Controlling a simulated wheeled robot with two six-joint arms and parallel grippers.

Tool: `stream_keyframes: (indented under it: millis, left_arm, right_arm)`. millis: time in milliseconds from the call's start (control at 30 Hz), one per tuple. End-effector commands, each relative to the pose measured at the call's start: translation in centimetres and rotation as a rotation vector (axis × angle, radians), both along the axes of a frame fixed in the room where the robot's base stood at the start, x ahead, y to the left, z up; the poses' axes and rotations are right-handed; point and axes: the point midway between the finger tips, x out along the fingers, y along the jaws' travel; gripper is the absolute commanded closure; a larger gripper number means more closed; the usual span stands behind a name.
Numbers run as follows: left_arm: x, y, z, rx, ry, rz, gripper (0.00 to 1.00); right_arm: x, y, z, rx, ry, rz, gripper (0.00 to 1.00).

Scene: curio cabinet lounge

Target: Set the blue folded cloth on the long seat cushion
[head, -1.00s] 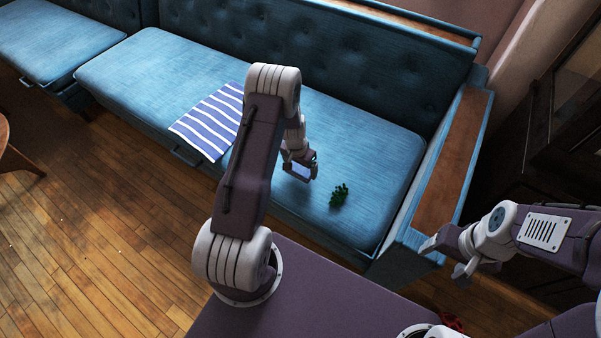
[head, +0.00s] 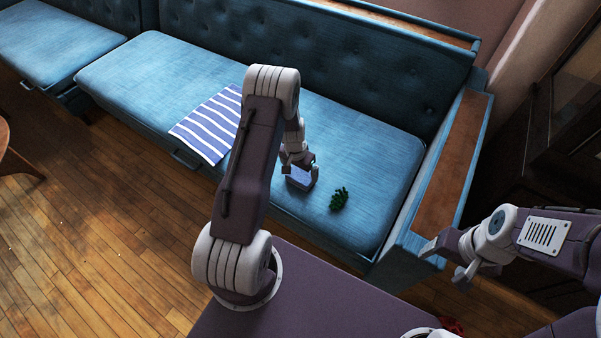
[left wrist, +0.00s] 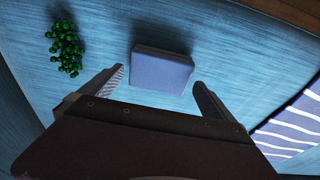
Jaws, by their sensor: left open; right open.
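The blue folded cloth (left wrist: 162,70) is a small flat block lying on the blue long seat cushion (head: 370,150). It also shows in the head view (head: 300,179), partly covered by my gripper. My left gripper (head: 300,168) is open just above and beside the cloth. In the left wrist view its fingertips (left wrist: 159,78) stand on either side of the cloth with gaps, not gripping it. My right gripper (head: 452,258) is open and empty, off the seat near the front of the wooden-topped armrest.
A bunch of green grapes (left wrist: 66,48) lies on the cushion to the right of the cloth in the head view (head: 339,199). A striped blue-white cloth (head: 208,122) drapes over the cushion's front edge. The armrest (head: 455,165) bounds the right end. The cushion's back half is clear.

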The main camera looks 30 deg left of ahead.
Motion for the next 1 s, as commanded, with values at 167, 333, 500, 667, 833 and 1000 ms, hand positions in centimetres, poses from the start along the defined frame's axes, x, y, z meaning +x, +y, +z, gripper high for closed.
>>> stream_keyframes:
  millis: [167, 333, 500, 667, 833, 1000]
  left_arm:
    - [-0.7, 0.1, 5.3, 0.000, -0.001, 0.000, 0.00]
    - [-1.2, 0.1, 7.8, 0.000, 0.001, -0.001, 0.00]
    - [-1.3, 0.1, 8.4, 0.000, 0.001, 0.000, 0.00]
    - [-2.3, -1.6, 10.9, -0.006, 0.001, 0.005, 0.00]
    - [-8.3, -7.0, 17.9, -0.019, 0.020, 0.040, 0.00]
    - [-15.1, -9.9, 21.4, -0.020, 0.040, 0.081, 0.00]
  right_arm:
    - [0.0, 0.0, 2.4, 0.000, 0.000, 0.000, 0.29]
    - [0.0, 0.0, 3.2, 0.000, 0.000, 0.000, 0.29]
    - [0.0, 0.0, 3.3, 0.000, 0.000, 0.000, 0.29]
    - [0.0, 0.0, 3.2, 0.000, 0.000, 0.000, 0.29]
    - [0.0, 0.0, 3.2, 0.000, 0.000, 0.000, 0.29]
    - [0.0, 0.0, 3.2, 0.000, 0.000, 0.000, 0.29]
